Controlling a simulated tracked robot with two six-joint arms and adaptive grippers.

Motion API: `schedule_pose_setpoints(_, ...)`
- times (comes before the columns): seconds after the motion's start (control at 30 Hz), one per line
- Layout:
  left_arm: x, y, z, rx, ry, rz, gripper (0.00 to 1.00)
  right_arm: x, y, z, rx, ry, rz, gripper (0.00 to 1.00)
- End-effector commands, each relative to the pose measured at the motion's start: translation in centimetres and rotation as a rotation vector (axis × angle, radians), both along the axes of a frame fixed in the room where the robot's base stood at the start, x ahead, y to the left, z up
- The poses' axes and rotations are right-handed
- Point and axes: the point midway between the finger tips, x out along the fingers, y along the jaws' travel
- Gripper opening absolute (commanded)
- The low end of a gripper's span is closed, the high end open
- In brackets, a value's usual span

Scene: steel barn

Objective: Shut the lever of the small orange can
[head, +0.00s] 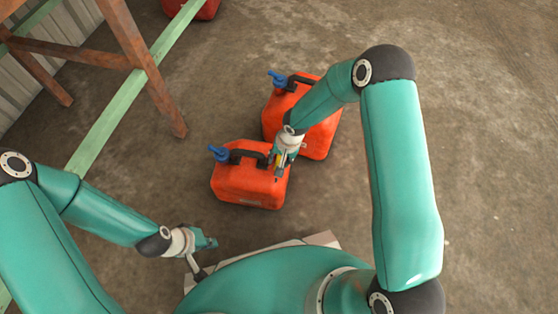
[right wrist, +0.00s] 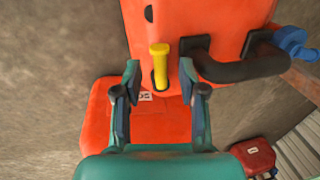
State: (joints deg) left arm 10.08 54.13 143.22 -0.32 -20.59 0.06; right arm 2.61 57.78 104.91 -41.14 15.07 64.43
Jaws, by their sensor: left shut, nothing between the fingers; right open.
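The small orange can (head: 250,190) stands upright on the floor in the middle of the head view, with a black handle and a blue cap on top. In the right wrist view the can (right wrist: 205,22) fills the top, and its yellow lever (right wrist: 160,55) rises from a dark slot beside the black handle (right wrist: 240,68). My right gripper (head: 279,170) is over the can's right top side. In the wrist view its open fingers (right wrist: 160,72) are on both sides of the lever, with gaps. My left gripper (head: 208,243) is shut and empty, to the lower left of the can.
A larger orange can (head: 318,138) stands close behind; it shows low in the wrist view (right wrist: 100,115). A red can (head: 192,8) is at the back, by a wooden frame (head: 155,88) with a green rail. The concrete floor at right is clear.

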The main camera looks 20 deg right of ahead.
Motion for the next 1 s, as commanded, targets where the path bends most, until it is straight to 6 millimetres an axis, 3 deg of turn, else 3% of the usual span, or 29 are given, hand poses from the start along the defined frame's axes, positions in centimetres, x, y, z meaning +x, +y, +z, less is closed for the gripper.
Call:
schedule_pose_setpoints(0.3, 0.0, 0.0, 0.0, 0.0, 0.0, 0.0, 0.0, -0.6, -1.1, 6.2, 0.0, -0.004, -0.002, 0.41)
schedule_pose_setpoints(0.5, 0.0, 0.0, 0.0, 0.0, 0.0, 0.0, 0.0, -0.9, -1.6, 9.1, 0.001, -0.001, -0.001, 0.41)
schedule_pose_setpoints(0.7, 0.0, 0.0, 0.0, 0.0, 0.0, 0.0, 0.0, -1.1, -1.8, 10.2, 0.001, 0.001, -0.001, 0.41)
schedule_pose_setpoints(1.0, 0.0, 0.0, -0.1, 0.0, 0.001, 0.0, 0.0, -1.1, -1.8, 10.2, 0.001, 0.0, 0.0, 0.41)
